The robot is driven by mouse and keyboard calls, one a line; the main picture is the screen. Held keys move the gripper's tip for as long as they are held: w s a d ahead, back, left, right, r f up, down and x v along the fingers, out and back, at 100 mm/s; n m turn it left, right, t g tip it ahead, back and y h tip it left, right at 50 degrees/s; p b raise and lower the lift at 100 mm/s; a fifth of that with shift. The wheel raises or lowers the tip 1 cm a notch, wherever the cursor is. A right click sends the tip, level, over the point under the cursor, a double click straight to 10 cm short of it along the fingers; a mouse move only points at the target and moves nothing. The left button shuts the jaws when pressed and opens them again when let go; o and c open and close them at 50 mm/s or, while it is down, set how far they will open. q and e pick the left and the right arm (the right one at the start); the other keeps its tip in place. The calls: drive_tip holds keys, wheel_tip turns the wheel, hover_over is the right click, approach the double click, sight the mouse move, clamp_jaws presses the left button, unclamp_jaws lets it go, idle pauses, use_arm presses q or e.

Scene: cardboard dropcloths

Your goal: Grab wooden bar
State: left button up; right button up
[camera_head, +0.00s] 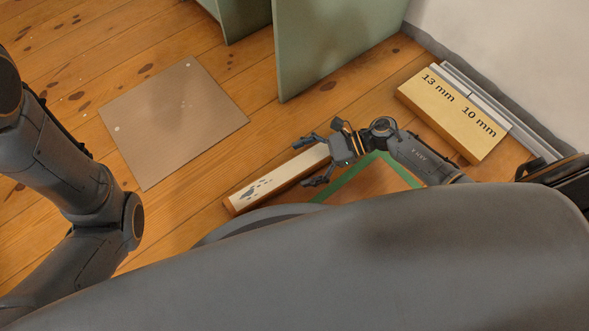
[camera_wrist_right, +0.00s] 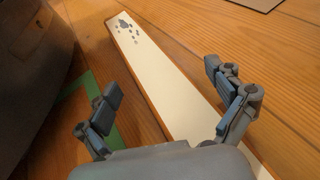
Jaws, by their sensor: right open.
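The wooden bar (camera_head: 268,186) lies on the plank floor, with a white top, brown sides and dark grey marks near its left end. It also shows in the right wrist view (camera_wrist_right: 160,75), running from upper left to lower right. My right gripper (camera_head: 314,161) is open above the bar's right end, which it partly hides. In the right wrist view, my right gripper's two fingers (camera_wrist_right: 162,82) are spread on either side of the bar, with visible gaps. Whether they are down at the bar's height is unclear. My left arm shows at the left; its gripper is out of view.
A flat cardboard sheet (camera_head: 172,120) lies left of the bar. A green frame (camera_head: 349,177) lies by my right arm. A yellow block (camera_head: 452,115) marked 13 mm and 10 mm lies along the wall. A green panel (camera_head: 335,40) stands behind. Floor between sheet and bar is clear.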

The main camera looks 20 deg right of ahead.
drive_tip(key=c, duration=1.6)
drive_tip(key=shift+r, duration=0.1)
